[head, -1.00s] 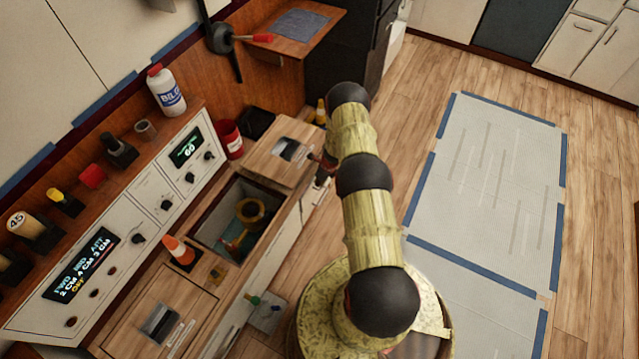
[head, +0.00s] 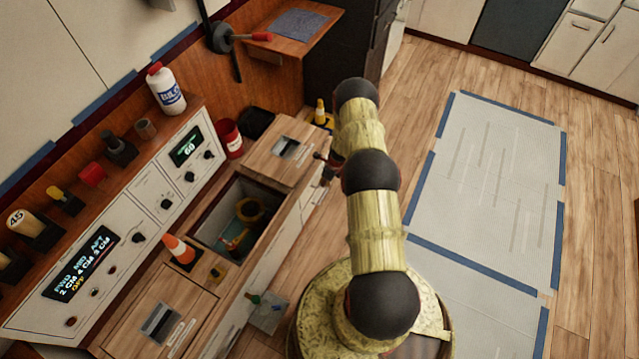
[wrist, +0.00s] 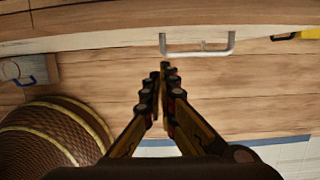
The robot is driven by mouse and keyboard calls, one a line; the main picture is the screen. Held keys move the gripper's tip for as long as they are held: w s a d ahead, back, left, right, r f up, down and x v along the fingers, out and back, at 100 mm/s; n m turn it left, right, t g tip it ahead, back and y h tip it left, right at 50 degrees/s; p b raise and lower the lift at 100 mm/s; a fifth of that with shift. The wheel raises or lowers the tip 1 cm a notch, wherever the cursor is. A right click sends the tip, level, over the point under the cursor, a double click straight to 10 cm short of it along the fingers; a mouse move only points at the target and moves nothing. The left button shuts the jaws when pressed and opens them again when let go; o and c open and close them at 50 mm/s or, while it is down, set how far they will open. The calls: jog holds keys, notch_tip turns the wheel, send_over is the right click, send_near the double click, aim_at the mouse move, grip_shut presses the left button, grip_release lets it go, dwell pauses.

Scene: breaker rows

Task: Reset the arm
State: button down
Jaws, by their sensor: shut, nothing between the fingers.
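My arm (head: 372,185) rises from its round base and reaches away toward the far end of the counter in the head view. My gripper (wrist: 168,68) shows in the wrist view with its two fingers together and nothing between them. Its tips lie just below a metal bar handle (wrist: 198,52) on a pale cabinet front in that picture. I cannot tell whether they touch it. In the head view the gripper is mostly hidden behind my arm, beside the counter's front edge.
The counter has an open bin (head: 238,215), an orange cone (head: 178,250) and a control panel (head: 75,265). A white bottle (head: 167,90) and a red can (head: 230,138) stand behind. Taped grey mats (head: 500,170) lie on the floor at right, with clear wooden floor around them.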

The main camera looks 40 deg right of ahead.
jog(key=p+v, duration=0.2)
jog(key=v, duration=0.6)
jog(key=shift+d, duration=0.15)
jog(key=s+a+r+n+g+y, duration=0.2)
jog(key=s+a+r+n+y, duration=0.15)
jog(key=s+a+n, duration=0.4)
jog(key=s+a+r+n+h, duration=0.1)
jog(key=a+r+n, duration=0.35)
jog(key=r, duration=0.55)
jog(key=s+a+r+n+g, duration=0.1)
jog(key=a+r+n, duration=0.3)
jog(key=r, duration=0.6)
jog(key=s+a+r+n+h, duration=0.1)
jog(key=a+r+n, duration=0.3)
jog(key=r, duration=0.6)
jog(key=s+a+r+n+t+h, duration=0.1)
jog(key=s+a+r+n+t, duration=0.1)
jog(key=r, duration=0.8)
jog(key=s+a+r+n+t, duration=0.2)
jog(key=s+a+r+n, duration=0.3)
jog(key=r, duration=0.5)
jog(key=s+a+r+n+t+h, duration=0.1)
jog(key=s+a+r+n+t, duration=0.1)
jog(key=s+a+r+n, duration=0.2)
jog(key=s+a+r, duration=0.3)
jog(key=r, duration=0.3)
jog(key=shift+h, duration=0.35)
